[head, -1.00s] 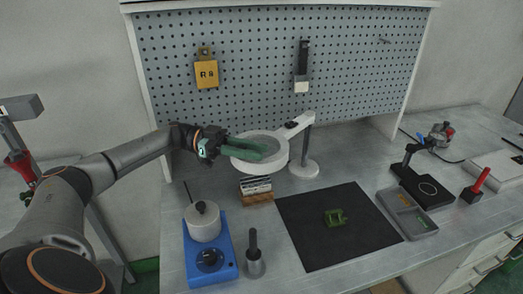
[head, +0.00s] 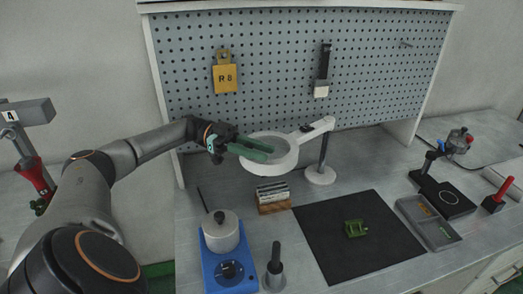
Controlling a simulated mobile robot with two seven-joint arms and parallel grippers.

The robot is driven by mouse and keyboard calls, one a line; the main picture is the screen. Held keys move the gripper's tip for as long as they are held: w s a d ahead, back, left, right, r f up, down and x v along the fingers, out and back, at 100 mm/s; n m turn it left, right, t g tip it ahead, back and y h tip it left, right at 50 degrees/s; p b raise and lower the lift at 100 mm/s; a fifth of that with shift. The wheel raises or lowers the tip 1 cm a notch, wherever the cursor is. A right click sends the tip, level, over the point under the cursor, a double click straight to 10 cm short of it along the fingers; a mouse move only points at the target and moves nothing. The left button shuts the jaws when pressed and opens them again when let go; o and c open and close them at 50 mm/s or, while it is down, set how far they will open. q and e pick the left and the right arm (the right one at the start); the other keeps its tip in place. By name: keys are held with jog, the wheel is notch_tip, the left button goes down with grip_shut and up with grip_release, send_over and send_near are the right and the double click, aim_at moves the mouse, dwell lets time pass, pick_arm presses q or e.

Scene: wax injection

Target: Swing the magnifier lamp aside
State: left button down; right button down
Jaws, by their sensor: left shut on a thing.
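The magnifier lamp has a white ring head (head: 284,160) on a short white arm, carried by a grey post on a round white base (head: 320,175) near the pegboard. The ring hangs above the bench, behind the wooden block with its stack of plates. My left gripper (head: 258,150), with green fingers, reaches in from the left. It is shut on the lamp head at the left part of the ring. The fingers cover part of the ring's rim and inside. My right gripper is out of view.
A blue heater (head: 229,272) with a grey pot (head: 220,232) stands front left, beside a grey dark-topped cylinder (head: 274,270). A black mat (head: 345,265) bears a green part (head: 356,229). A grey tray (head: 440,238) and black stand (head: 447,200) are at right.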

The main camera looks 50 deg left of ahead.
pick_arm(q)
jog(key=c, duration=0.7)
grip_release()
jog(key=shift+o, duration=0.2)
jog(key=shift+r, duration=0.1)
jog(key=shift+r, duration=0.3)
notch_tip(320, 180, up, 3)
jog(key=shift+s+f, duration=0.1)
jog(key=shift+f, duration=0.05)
jog(key=s+d+r+b, duration=0.1)
jog(key=s+d+r, duration=0.8)
jog(key=s, duration=0.1)
jog(key=shift+d+r, duration=0.25)
jog(key=shift+d, duration=0.1)
